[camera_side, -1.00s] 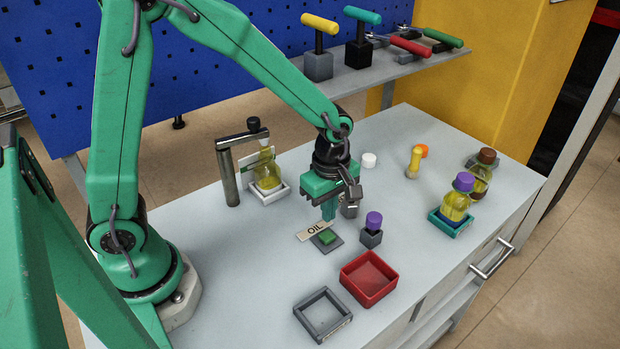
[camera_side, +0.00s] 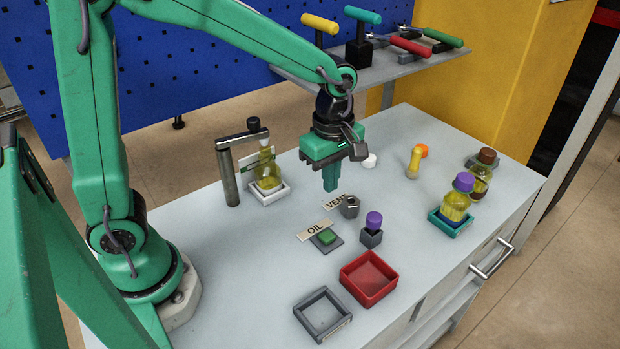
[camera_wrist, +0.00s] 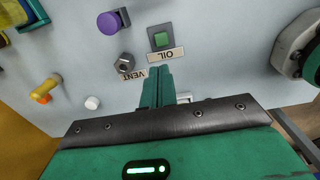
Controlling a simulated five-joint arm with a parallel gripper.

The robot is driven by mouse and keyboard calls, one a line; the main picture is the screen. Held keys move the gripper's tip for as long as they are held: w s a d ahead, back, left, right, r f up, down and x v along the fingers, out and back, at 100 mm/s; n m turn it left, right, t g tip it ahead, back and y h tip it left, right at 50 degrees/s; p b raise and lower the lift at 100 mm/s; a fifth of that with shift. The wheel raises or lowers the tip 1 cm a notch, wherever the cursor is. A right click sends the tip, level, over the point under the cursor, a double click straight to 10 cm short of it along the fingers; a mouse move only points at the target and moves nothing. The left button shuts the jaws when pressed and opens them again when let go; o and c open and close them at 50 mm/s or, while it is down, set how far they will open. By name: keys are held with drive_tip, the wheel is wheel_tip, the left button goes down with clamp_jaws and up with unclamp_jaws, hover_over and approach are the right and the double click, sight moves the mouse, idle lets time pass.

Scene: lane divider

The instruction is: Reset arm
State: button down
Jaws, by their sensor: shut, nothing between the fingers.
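My gripper (camera_side: 331,185) is shut and empty, held above the table with its green fingers pointing down. It stands behind the VENT label (camera_side: 337,201) and the grey hex knob (camera_side: 349,207) in the side view. The wrist view shows the closed fingers (camera_wrist: 158,72) close to the VENT label (camera_wrist: 132,75). A green button (camera_side: 327,237) on a dark plate sits beside the OIL label (camera_side: 315,230). These also show in the wrist view as the button (camera_wrist: 162,39) and label (camera_wrist: 166,55).
A dispenser post (camera_side: 229,175) with a bottle (camera_side: 267,170) in a white tray stands left. A purple-topped block (camera_side: 372,230), red tray (camera_side: 368,280) and grey tray (camera_side: 322,315) are in front. Right are a yellow piece (camera_side: 414,162), purple-capped bottle (camera_side: 457,198) and brown-capped bottle (camera_side: 480,174).

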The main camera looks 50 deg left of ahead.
idle(0.4)
drive_tip(key=s+a+r+m+t, duration=0.2)
drive_tip(key=s+a+r+m, duration=0.2)
drive_tip(key=m, duration=0.5)
drive_tip(key=s+a+r+m+t, duration=0.3)
drive_tip(key=s+a+r+m, duration=0.1)
drive_tip(key=s+m, duration=0.5)
drive_tip(key=shift+s+a+r+t, duration=0.2)
drive_tip(key=shift+r+t, duration=0.1)
drive_tip(key=shift+r, duration=0.45)
idle(2.5)
